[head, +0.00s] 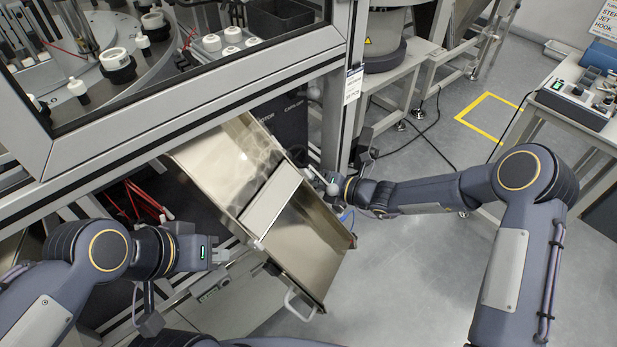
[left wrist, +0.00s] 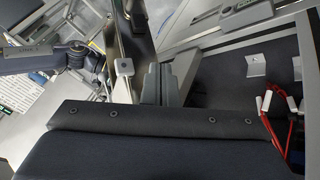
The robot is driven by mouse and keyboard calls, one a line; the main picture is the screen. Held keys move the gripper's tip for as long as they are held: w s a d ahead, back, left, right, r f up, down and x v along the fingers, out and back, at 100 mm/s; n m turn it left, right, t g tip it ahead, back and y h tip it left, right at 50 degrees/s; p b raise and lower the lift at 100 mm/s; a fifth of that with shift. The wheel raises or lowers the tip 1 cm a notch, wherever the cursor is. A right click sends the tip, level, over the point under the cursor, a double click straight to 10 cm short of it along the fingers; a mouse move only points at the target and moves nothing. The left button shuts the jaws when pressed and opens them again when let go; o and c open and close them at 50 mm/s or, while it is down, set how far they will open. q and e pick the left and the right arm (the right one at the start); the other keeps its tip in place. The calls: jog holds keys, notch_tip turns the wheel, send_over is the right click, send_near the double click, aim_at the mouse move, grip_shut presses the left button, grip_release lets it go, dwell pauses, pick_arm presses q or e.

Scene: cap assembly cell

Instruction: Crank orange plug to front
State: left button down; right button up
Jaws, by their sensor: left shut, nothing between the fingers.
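No orange plug can be made out in either view. My left gripper (head: 222,255) is shut and empty, just left of a tilted metal tray (head: 318,248) with a pale crossbar (head: 270,203). Its closed fingers also show in the left wrist view (left wrist: 158,84), close to a metal edge. My right gripper (head: 332,186) is at the tray's upper right side, beside a short pale rod; I cannot tell whether its fingers are open or touching anything.
A metal handle (head: 302,303) sticks out below the tray. The machine's aluminium frame (head: 190,118) crosses above both hands. Red cables (head: 147,205) hang inside at the left. A bench (head: 575,105) stands at the right, with open grey floor (head: 425,260) before it.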

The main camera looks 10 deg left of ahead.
jog(key=shift+a, duration=0.1)
jog(key=c, duration=1)
jog(key=shift+r+m+p, duration=0.1)
jog(key=shift+m+p, duration=0.45)
jog(key=shift+m, duration=0.15)
jog(key=shift+m+y, duration=0.5)
jog(key=shift+m, duration=0.1)
jog(key=shift+m+y+p, duration=0.35)
jog(key=shift+m+y, duration=0.45)
jog(key=shift+m, duration=0.9)
